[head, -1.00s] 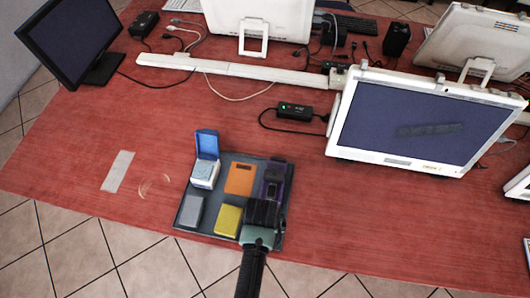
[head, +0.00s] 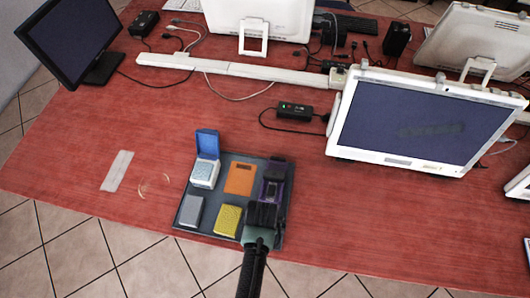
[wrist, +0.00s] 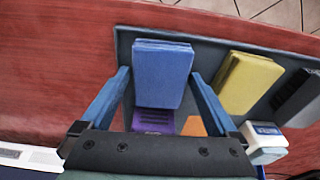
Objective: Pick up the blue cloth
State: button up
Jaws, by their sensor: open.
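The blue cloth (wrist: 163,72) is a folded, flat block lying on the dark tray (wrist: 122,42). In the wrist view it sits between the two blue fingers of my open gripper (wrist: 160,76), with a gap on each side. In the head view my gripper (head: 263,213) is over the right front part of the tray (head: 215,236) and hides the blue cloth.
A yellow folded cloth (head: 228,220), a grey block (head: 191,210), an orange item (head: 240,178), a purple item (head: 273,191) and an open blue-and-white box (head: 205,172) share the tray.

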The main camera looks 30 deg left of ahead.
jog(key=shift+c, duration=0.3)
jog(key=c, duration=1.1)
jog(key=shift+o, duration=0.2)
jog(key=shift+r, duration=0.15)
notch_tip(320, 180, up, 10)
jog(key=shift+r, duration=0.15)
